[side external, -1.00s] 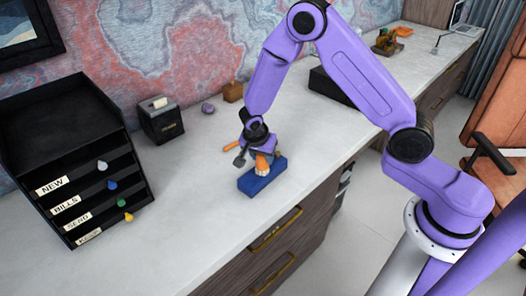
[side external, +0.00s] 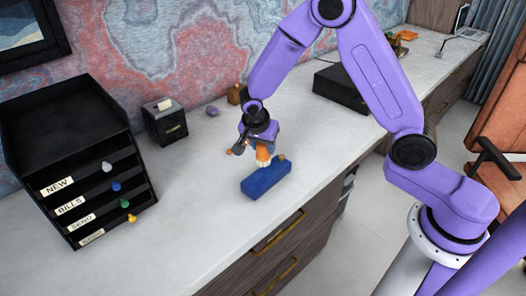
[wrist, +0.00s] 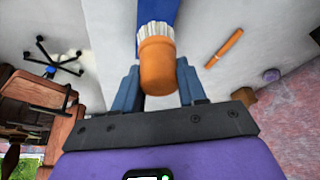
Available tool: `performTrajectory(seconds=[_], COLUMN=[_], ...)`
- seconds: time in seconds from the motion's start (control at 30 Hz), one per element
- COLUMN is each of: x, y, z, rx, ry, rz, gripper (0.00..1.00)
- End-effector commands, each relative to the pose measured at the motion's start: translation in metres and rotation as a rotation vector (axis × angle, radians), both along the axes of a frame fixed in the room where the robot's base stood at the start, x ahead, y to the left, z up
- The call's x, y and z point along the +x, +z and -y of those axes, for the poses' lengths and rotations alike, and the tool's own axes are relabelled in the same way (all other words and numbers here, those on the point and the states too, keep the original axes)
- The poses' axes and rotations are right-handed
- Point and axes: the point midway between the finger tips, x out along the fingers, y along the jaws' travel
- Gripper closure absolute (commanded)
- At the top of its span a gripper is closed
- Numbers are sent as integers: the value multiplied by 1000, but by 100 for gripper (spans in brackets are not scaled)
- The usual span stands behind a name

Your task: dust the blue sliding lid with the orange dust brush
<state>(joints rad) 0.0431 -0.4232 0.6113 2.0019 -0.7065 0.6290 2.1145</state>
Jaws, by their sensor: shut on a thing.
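The blue sliding lid (side external: 262,184) tops a blue block-shaped box on the desk, with a small tan knob (side external: 281,157) at its far right end. My gripper (side external: 262,147) is above the lid's far side, pointing down. It is shut on the orange dust brush (side external: 263,158), whose rounded orange handle (wrist: 157,68) shows between the fingers in the wrist view. The pale bristles (wrist: 155,32) are by the lid, which shows as a blue strip (wrist: 158,12) in that view. I cannot tell whether the bristles touch the lid.
A black labelled letter rack (side external: 75,150) stands at the left. A black box (side external: 165,121), a purple lump (side external: 212,111) and a wooden block (side external: 236,93) stand along the wall. An orange stick (wrist: 224,47) lies beside the work. The desk's front edge is close to the lid.

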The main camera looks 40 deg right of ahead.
Motion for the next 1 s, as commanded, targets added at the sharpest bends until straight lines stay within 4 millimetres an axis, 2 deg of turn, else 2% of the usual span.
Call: performTrajectory(seconds=[0.23,0.8,0.93,1.0], x=[0,0,4,9], y=[19,21,21,21], z=[0,1,13,30], rx=[0,0,3,7], ry=[-1,0,0,3], rz=[2,0,-1,-2], gripper=[92,92,92,92])
